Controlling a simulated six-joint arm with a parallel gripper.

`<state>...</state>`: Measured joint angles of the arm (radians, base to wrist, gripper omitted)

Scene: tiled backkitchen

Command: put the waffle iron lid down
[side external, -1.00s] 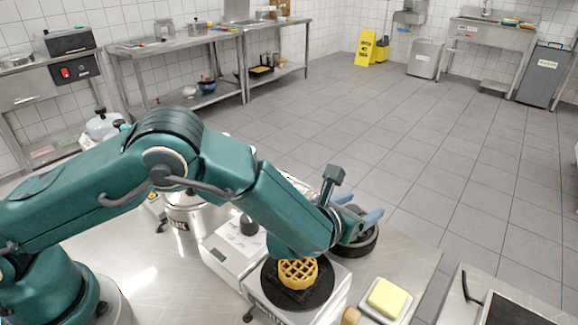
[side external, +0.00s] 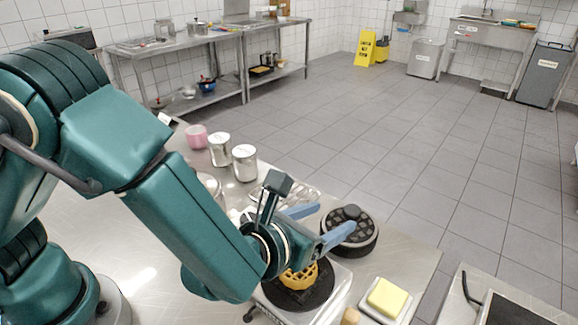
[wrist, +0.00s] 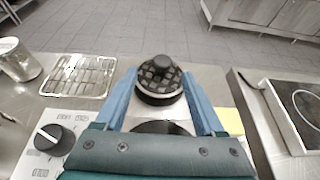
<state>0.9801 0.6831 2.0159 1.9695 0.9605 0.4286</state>
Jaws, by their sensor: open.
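The waffle iron stands on the steel counter, with a dark round lower plate (side external: 325,292) and a golden waffle (side external: 298,279) on it, partly covered by my arm. Its lid (side external: 362,243) is a thick dark disc with a gridded face and a black knob, lying open behind the plate. The lid also shows in the wrist view (wrist: 160,92), centred between the fingers. My gripper (side external: 322,220) is open and empty, its blue fingers pointing towards the lid. Contact between fingers and lid cannot be told. In the wrist view the waffle is hidden.
A white dial unit (wrist: 55,140) is at left, with a wire rack (wrist: 78,76) beyond it. Two metal canisters (side external: 244,163) and a pink cup (side external: 196,137) stand farther back. A yellow block on a dish (side external: 387,299) sits right of the iron. Another appliance (side external: 512,308) is at far right.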

